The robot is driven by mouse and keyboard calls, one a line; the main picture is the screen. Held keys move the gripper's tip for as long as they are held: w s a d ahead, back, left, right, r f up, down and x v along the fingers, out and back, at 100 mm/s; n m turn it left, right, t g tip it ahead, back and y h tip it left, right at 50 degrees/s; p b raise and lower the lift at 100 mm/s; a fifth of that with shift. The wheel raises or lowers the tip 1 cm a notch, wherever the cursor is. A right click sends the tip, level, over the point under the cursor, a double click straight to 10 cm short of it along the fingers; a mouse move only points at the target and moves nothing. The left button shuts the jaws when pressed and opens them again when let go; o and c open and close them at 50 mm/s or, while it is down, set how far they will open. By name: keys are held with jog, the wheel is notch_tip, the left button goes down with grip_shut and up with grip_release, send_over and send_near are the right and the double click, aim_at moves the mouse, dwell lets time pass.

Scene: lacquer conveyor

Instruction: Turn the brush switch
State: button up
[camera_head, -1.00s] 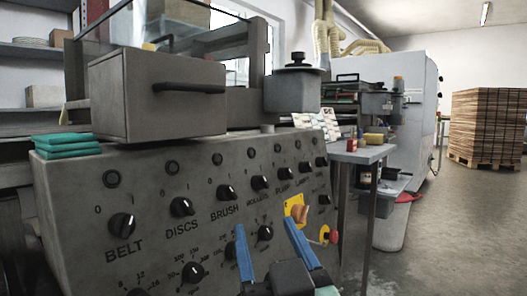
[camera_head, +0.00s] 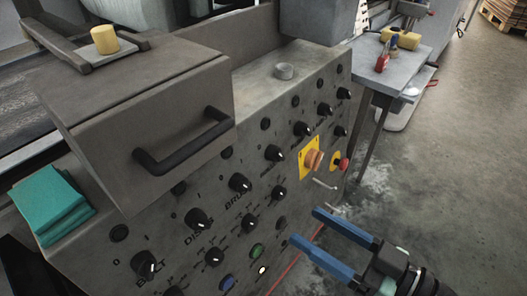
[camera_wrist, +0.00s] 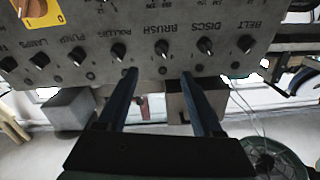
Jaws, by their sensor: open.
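The brush switch (camera_head: 240,183) is a black rotary knob with a small white mark, above the word BRUSH on the grey sloping panel (camera_head: 110,262). In the wrist view, where the panel appears upside down, the brush switch (camera_wrist: 162,48) lies beyond the fingertips, roughly between them sideways. My gripper (camera_head: 308,227) has blue fingers held apart with nothing between them. It is in front of the panel, to the right of the brush switch in the head view, and touches no knob. The gripper also fills the lower wrist view (camera_wrist: 158,75). The knob's exact setting is too small to tell.
The discs knob (camera_head: 197,219) and rollers knob (camera_head: 274,152) flank the brush switch. An orange switch on a yellow plate (camera_head: 311,160) and a red button (camera_head: 342,164) are further right. A handled box (camera_head: 135,110) juts out above the panel. Open floor (camera_head: 440,150) is at right.

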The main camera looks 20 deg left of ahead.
aim_at(248, 189)
jog(key=b+x, duration=0.2)
jog(key=x, duration=1)
jog(key=shift+a, duration=0.4)
grip_shut()
